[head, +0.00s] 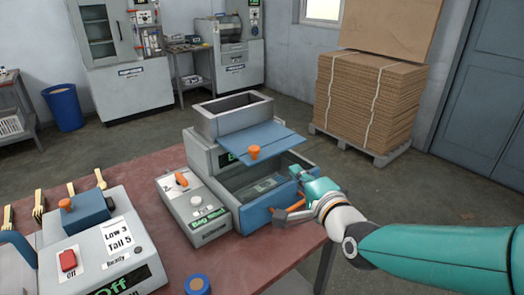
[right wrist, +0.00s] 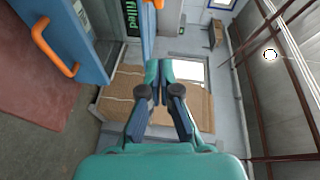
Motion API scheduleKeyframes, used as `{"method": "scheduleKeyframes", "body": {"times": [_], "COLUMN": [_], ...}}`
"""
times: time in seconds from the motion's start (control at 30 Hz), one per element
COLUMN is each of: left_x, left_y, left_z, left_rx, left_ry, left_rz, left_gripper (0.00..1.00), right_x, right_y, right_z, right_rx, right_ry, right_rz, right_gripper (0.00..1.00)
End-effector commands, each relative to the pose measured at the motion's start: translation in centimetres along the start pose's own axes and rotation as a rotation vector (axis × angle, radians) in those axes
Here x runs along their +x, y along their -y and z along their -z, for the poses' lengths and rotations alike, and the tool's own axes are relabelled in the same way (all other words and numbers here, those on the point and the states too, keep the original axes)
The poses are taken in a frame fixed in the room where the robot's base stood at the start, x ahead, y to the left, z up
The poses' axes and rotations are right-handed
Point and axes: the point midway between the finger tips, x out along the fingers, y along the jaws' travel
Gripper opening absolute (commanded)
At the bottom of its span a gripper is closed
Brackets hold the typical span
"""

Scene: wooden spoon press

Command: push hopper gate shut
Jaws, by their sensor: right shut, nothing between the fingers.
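The hopper (head: 222,122) is an open grey box on top of a grey and blue machine. Its gate (head: 275,138) is a flat blue plate with an orange knob (head: 254,152). The plate sticks out from under the hopper toward the front right, over an open blue bin. My right gripper (head: 294,172) is shut and empty, beside the bin's right side and below the gate's right corner in the picture. In the right wrist view its fingertips (right wrist: 165,64) are together, close to a thin blue strip that looks like the gate's edge (right wrist: 148,35). I cannot tell whether they touch. My left gripper is not in view.
The bin's blue front (head: 262,214) has an orange handle (head: 293,214), close to my right wrist. A control box (head: 190,205) with an orange switch stands left of the bin. Another machine (head: 92,240) is at the table's left. Stacked cardboard (head: 365,100) stands behind, on the floor.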

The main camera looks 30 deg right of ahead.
Motion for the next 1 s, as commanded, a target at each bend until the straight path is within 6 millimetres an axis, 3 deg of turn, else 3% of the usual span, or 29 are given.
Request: {"method": "scheduleKeyframes", "body": {"times": [0.17,0.6,0.8,1.0], "left_x": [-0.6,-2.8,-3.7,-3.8], "left_y": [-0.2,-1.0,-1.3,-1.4], "left_z": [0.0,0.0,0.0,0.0], "left_rx": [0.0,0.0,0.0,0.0], "left_ry": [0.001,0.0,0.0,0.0], "left_rz": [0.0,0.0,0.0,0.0], "left_gripper": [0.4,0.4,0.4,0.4], "right_x": [2.0,10.0,11.6,12.2], "right_y": [0.0,0.1,0.1,0.0], "right_z": [0.1,-0.1,-2.0,-2.6], "right_rx": [0.001,0.001,0.002,0.002], "right_ry": [-0.002,-0.002,-0.003,-0.004], "right_rz": [-0.004,-0.004,-0.002,0.0], "right_gripper": [0.0,0.0,0.0,0.0]}}
